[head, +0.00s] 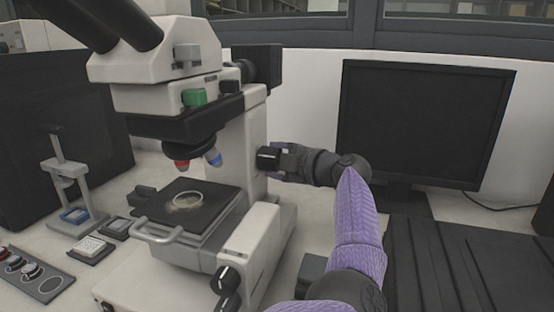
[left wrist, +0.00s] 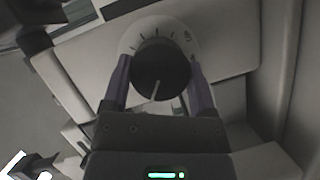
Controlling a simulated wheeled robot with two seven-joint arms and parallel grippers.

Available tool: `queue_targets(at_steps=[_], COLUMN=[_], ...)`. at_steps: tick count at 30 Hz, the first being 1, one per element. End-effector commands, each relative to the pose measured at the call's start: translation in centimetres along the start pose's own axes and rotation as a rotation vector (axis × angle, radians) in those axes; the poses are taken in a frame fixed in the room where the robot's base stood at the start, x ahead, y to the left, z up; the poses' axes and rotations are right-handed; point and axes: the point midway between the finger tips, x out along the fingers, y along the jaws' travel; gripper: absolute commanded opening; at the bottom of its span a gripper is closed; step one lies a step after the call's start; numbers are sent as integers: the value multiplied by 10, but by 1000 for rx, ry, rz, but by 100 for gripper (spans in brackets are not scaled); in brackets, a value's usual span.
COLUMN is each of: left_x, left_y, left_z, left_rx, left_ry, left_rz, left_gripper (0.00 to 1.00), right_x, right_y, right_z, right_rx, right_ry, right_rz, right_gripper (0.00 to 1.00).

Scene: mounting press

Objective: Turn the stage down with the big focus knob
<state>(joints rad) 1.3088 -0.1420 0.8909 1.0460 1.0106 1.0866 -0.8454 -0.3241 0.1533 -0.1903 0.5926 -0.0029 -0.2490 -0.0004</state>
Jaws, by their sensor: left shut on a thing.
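A large black knob (head: 268,158) sits on the side of the white microscope's column. In the left wrist view the round knob (left wrist: 160,72) has a white pointer line and a pale dial plate with tick marks behind it. My left gripper (head: 279,160) is shut on this knob, with a purple finger on each side (left wrist: 160,80). The pointer line points down and slightly left in that view. The black stage (head: 212,197) stands below the objectives, clearly apart from them, with a clear round dish (head: 187,200) on it. My right gripper is not in view.
Two smaller black knobs (head: 228,280) are low on the microscope's base. A dark monitor (head: 425,120) stands behind my arm at right. A small grey press stand (head: 75,185) and trays (head: 88,249) are at left. The bench between column and monitor is mostly bare.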

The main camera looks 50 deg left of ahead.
Motion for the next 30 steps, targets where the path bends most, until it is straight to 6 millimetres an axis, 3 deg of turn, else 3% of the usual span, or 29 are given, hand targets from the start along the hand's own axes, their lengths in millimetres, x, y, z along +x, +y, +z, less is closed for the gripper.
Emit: queue_targets(at_steps=[16,30], left_x=[0,1], left_y=[-5,-4], left_z=[2,2], left_rx=[-339,-444], left_ry=[9,13], left_rz=[157,204], left_gripper=[15,15], right_x=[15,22], right_y=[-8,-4], right_z=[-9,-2], right_rx=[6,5], right_ry=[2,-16], right_rz=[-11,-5], right_gripper=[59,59])
